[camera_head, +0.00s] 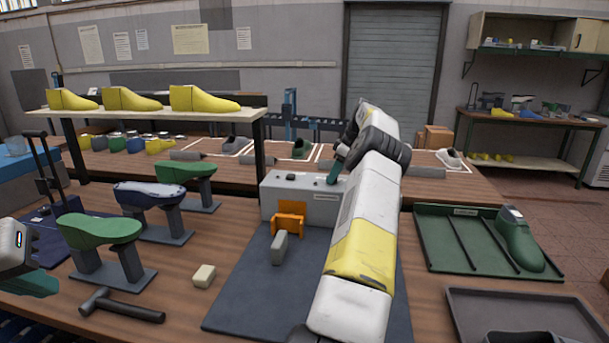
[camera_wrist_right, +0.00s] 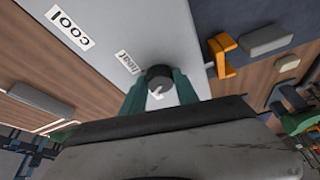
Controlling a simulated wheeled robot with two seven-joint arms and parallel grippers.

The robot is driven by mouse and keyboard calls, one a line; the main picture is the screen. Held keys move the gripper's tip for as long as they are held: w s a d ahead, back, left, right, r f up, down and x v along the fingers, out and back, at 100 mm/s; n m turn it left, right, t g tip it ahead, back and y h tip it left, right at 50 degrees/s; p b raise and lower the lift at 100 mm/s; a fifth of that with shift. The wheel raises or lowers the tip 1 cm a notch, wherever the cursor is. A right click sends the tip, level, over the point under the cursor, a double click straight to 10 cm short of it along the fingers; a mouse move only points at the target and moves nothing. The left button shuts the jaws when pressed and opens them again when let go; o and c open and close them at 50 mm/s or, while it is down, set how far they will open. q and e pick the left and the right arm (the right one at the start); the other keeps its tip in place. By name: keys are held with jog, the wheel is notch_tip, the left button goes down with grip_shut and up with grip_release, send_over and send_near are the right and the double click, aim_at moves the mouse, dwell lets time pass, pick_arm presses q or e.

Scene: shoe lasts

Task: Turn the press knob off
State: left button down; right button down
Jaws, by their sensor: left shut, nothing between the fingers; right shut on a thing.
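The press (camera_head: 283,203) is a grey box with an orange bracket (camera_head: 289,217) on its front, standing on the blue-grey mat. In the right wrist view, a round dark knob (camera_wrist_right: 158,74) with a pale mark sits on the light top of the press (camera_wrist_right: 172,40). My right gripper (camera_wrist_right: 158,90) is shut on the knob, its green fingers on either side. In the head view the right gripper (camera_head: 335,173) is at the right end of the press top, and the knob cannot be made out there. My left gripper (camera_head: 38,286) is shut and empty at the lower left edge.
A "COOL" label (camera_wrist_right: 70,27) and a smaller label (camera_wrist_right: 127,62) are on the press. Shoe lasts on stands (camera_head: 105,232), a hammer (camera_head: 120,305) and a pale block (camera_head: 204,276) are left of the mat (camera_head: 240,307). A green tray (camera_head: 435,245) stands at right.

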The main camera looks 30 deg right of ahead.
jog(key=shift+d+n+g, duration=0.1)
jog(key=shift+n+g, duration=0.2)
jog(key=shift+n, duration=0.4)
dwell(0.4)
jog(key=c, duration=0.9)
grip_release()
